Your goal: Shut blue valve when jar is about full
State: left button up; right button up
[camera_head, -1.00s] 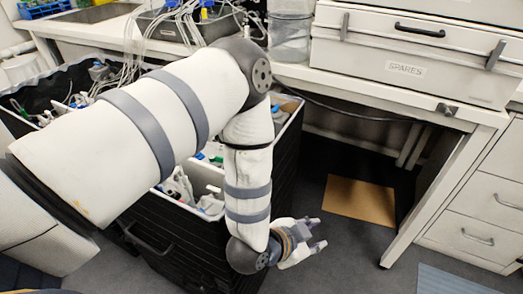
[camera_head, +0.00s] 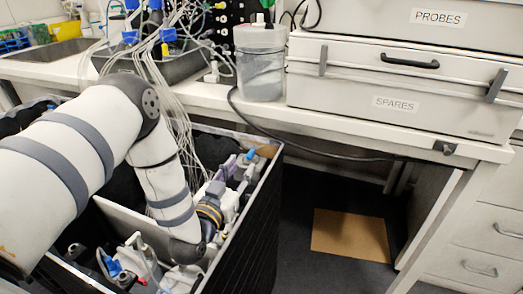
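A clear jar (camera_head: 260,68) with a pale lid stands upright on the bench, at the left of the drawer cases. Its lower part looks grey; I cannot tell the liquid level. Several blue fittings (camera_head: 168,35) sit among the clear tubes at the top, left of the jar; which one is the blue valve, and whether it is open, I cannot tell. My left gripper (camera_head: 228,196) is over the cluttered black bin, below the bench edge and well away from jar and fittings. Its fingers blend with the white items behind, so their opening is unclear. My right gripper is out of view.
The black bin (camera_head: 243,240) holds many loose parts and stands in front of the bench. Cases marked PROBES and SPARES (camera_head: 400,103) fill the bench right of the jar. A dark cable (camera_head: 300,147) hangs along the bench front. A brown board (camera_head: 350,235) lies on the floor.

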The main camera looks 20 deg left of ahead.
aim_at(247, 157)
pick_arm(q)
jog(key=w, duration=0.4)
jog(key=w+a+b, duration=0.1)
jog(key=w, duration=0.2)
jog(key=shift+f, duration=0.35)
grip_shut()
